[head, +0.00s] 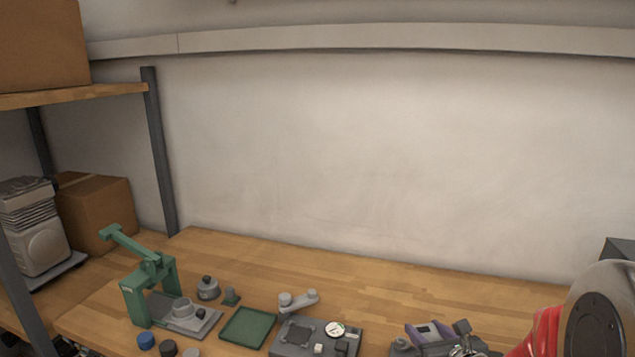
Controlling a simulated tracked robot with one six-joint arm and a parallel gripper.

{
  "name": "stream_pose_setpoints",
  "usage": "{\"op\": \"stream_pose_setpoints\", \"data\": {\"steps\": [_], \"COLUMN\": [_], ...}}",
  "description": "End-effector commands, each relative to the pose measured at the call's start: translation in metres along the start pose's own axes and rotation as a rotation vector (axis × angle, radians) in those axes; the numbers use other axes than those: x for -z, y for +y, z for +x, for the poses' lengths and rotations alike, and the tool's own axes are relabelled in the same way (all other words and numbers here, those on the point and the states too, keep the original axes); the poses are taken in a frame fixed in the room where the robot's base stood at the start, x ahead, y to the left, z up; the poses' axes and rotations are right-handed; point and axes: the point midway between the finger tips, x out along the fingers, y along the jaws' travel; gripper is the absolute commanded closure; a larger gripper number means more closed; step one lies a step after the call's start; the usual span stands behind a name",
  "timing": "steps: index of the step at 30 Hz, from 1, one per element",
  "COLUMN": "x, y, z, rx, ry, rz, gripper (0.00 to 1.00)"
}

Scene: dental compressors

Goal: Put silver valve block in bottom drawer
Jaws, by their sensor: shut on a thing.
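My gripper is not in this view; only a red and grey part of my arm shows at the lower right, cut off by the frame edge. I cannot make out the silver valve block for certain. Small silvery parts (468,347) show at the bottom edge, too cropped to identify. No drawer is in view, so the bottom drawer is out of sight.
A wooden bench (400,290) runs along the wall. On it stand a green press (137,298), a green tray (248,327), a grey plate with a dial (310,342) and a purple-grey device (428,333). Shelves with cardboard boxes (95,212) stand at left. The back bench strip is clear.

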Motion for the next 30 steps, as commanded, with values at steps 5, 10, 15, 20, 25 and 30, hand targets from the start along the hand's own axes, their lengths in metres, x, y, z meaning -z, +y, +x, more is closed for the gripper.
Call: {"op": "stream_pose_setpoints", "data": {"steps": [5, 10, 15, 20, 25, 30], "x": [0.001, -0.002, -0.002, -0.003, -0.003, -0.003], "y": [0.054, 0.087, 0.098, 0.097, 0.097, 0.097], "z": [0.010, 0.015, 0.017, 0.017, 0.017, 0.017], "rx": [-0.085, -0.142, -0.159, -0.159, -0.158, -0.158], "ry": [0.001, 0.000, 0.000, 0.000, -0.001, 0.000], "rz": [-0.035, -0.059, -0.066, -0.066, -0.066, -0.066], "gripper": [0.83, 0.83, 0.83, 0.83, 0.83, 0.83]}}
